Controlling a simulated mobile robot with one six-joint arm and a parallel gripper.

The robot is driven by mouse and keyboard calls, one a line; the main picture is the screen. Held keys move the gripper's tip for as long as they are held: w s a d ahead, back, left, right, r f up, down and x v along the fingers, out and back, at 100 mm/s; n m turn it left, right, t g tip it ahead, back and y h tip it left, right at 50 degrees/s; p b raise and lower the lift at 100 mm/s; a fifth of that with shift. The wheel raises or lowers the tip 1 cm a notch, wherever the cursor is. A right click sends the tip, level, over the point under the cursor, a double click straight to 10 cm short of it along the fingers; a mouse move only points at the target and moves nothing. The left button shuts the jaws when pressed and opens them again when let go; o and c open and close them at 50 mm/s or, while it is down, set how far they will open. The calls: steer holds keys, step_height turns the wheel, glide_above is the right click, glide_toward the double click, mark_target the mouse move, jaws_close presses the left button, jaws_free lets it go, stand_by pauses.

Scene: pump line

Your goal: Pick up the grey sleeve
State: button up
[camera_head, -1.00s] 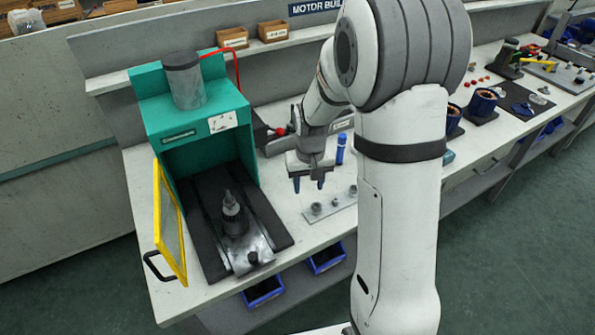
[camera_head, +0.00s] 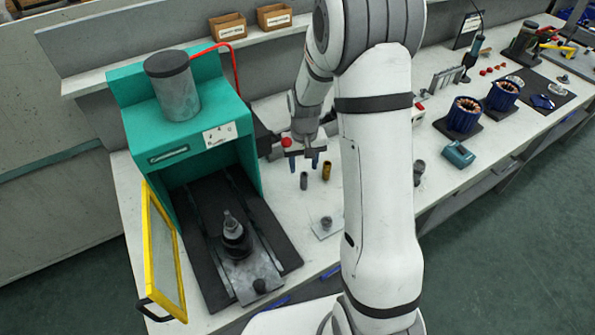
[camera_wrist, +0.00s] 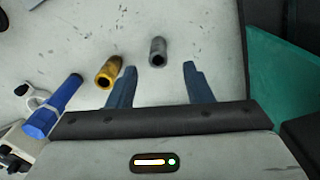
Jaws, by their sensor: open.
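The grey sleeve (camera_head: 304,181) stands upright on the white bench, just right of the green press. It also shows in the wrist view (camera_wrist: 158,51), beyond my fingertips and between their lines. A brass-coloured sleeve (camera_head: 326,171) stands to its right in the head view; in the wrist view it (camera_wrist: 108,72) is just left of my left finger. My gripper (camera_head: 303,165) is open, pointing down above and behind the grey sleeve in the head view. In the wrist view, nothing is between my gripper's blue fingers (camera_wrist: 154,82). I cannot tell the height of the fingertips above the bench.
The green press (camera_head: 185,135) with its open yellow guard (camera_head: 163,250) stands left. A metal plate (camera_head: 325,226) with a small part is nearer the front edge. A blue cylinder (camera_wrist: 52,106) lies left in the wrist view. Blue motor housings (camera_head: 463,116) stand far right.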

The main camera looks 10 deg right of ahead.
mark_target(304, 181)
steer(key=shift+w, duration=0.25)
steer(key=shift+d+f, duration=0.1)
steer(key=shift+f, duration=0.2)
steer(key=f, duration=0.2)
steer(key=f+p, duration=0.1)
steer(key=f, duration=0.1)
steer(key=s+f, duration=0.1)
steer(key=f, duration=0.1)
steer(key=shift+f+p, duration=0.1)
steer(key=shift+p, duration=0.2)
steer(key=shift+f, duration=0.45)
steer(key=shift+c, duration=0.5)
steer(key=c, duration=0.7)
